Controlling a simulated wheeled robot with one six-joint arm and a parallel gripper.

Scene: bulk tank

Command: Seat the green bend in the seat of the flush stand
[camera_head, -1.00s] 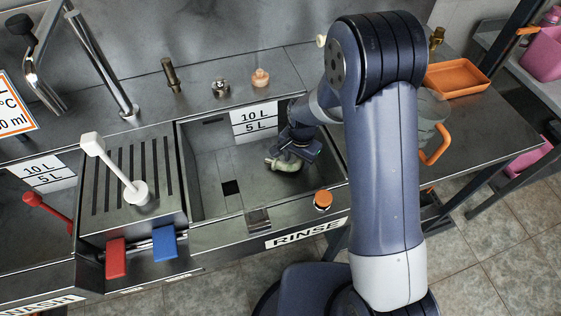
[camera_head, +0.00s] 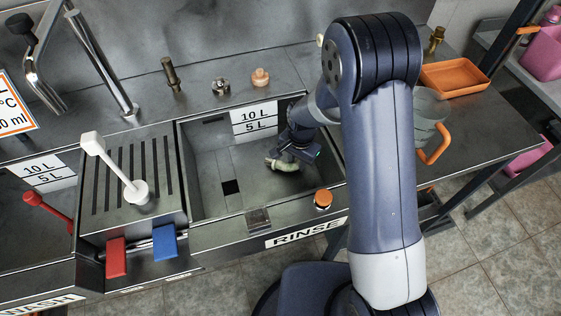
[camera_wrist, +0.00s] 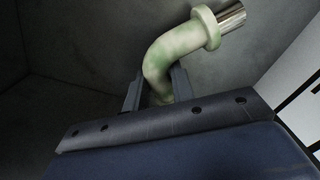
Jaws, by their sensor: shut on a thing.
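The green bend (camera_wrist: 178,50) is a pale mottled green curved pipe with a flange and a bare metal end (camera_wrist: 232,17), seen large in the wrist view. My gripper (camera_wrist: 158,86) is shut on its lower leg. In the head view the bend (camera_head: 281,163) is held by my gripper (camera_head: 297,157) inside the rinse basin (camera_head: 205,175), low near its right side. The lower end of the bend is hidden between the jaws. I cannot pick out the flush stand for certain; several small fittings stand on the back ledge, including a brass one (camera_head: 171,74) and a steel one (camera_head: 220,87).
A ribbed drainboard (camera_head: 110,180) with a white lever (camera_head: 105,160) is left of the basin. Red (camera_head: 115,258) and blue (camera_head: 164,242) handles are in front. An orange-capped knob (camera_head: 323,198) is on the front rim.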

